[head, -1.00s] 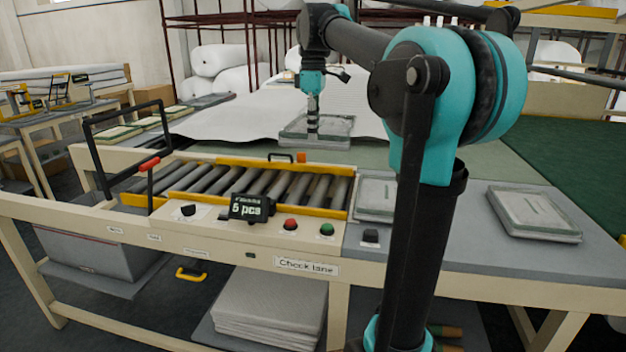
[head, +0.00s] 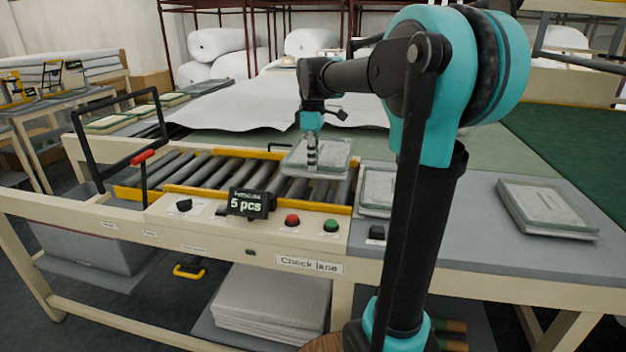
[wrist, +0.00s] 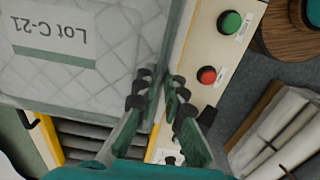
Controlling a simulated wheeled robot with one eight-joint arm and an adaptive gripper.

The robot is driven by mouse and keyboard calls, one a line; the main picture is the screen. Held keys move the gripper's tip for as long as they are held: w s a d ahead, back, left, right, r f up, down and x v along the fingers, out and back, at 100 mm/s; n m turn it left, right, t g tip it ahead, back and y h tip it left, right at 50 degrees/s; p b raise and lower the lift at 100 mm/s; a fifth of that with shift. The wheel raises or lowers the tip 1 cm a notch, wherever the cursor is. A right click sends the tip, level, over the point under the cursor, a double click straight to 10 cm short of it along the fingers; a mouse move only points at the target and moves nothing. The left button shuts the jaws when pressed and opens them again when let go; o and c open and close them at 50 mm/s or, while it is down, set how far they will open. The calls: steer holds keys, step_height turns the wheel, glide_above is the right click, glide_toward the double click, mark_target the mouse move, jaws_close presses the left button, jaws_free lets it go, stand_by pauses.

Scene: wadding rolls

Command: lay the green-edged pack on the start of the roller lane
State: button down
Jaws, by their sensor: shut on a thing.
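My gripper (head: 312,165) is shut on the near edge of a clear-wrapped pack (head: 338,152) and holds it over the right end of the roller lane (head: 215,172). The pack looks roughly level. I cannot tell whether its underside touches the rollers. In the wrist view the pack (wrist: 110,75) shows a white label reading "Lot C-21" with a green strip along it, and the fingers (wrist: 163,100) grip at its rim. Grey rollers (wrist: 95,138) show beside and below it.
Another wrapped pack (head: 376,186) lies just right of the lane, and one more (head: 548,208) farther right on the grey top. A counter reading "5 pcs" (head: 248,204), red button (head: 292,220) and green button (head: 330,225) line the front. A black frame (head: 120,100) stands at the lane's left end.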

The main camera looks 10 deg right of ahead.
mark_target(313, 178)
steer(key=shift+f, duration=3.6)
steer(key=c, duration=1.6)
jaws_free()
step_height(313, 178, up, 13)
steer(key=shift+s+r, duration=0.1)
steer(key=shift+r, duration=0.05)
